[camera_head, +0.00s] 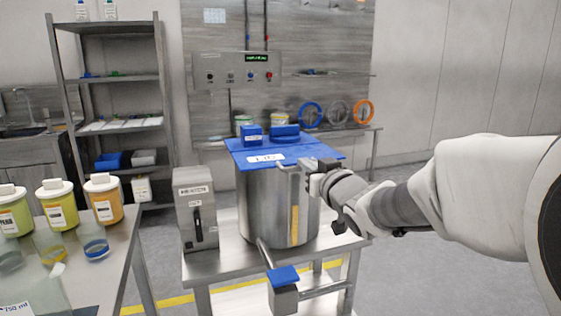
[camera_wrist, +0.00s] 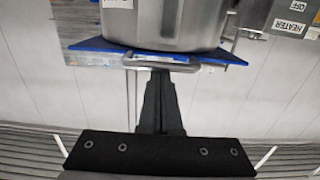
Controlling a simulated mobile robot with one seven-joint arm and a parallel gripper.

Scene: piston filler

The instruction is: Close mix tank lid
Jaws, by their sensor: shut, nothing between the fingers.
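The mix tank (camera_head: 268,208) is a steel cylinder on a metal table. Its blue lid (camera_head: 312,150) with a white label lies flat across the top, and I see no clear gap under it. A metal handle (camera_head: 288,167) sticks out at the lid's front edge. My gripper (camera_head: 314,172) is beside the front right of the lid, close to the handle. In the wrist view, which looks upside down, the lid's blue edge (camera_wrist: 222,59) and handle (camera_wrist: 160,63) lie just beyond my closed fingers (camera_wrist: 160,78). I cannot tell whether they touch the handle.
A grey heater box (camera_head: 196,212) stands left of the tank. A pipe with a blue-topped valve (camera_head: 284,277) juts out at the front. A side table at left holds several jars (camera_head: 104,198). A shelf rack (camera_head: 118,78) and a control panel (camera_head: 238,72) are behind.

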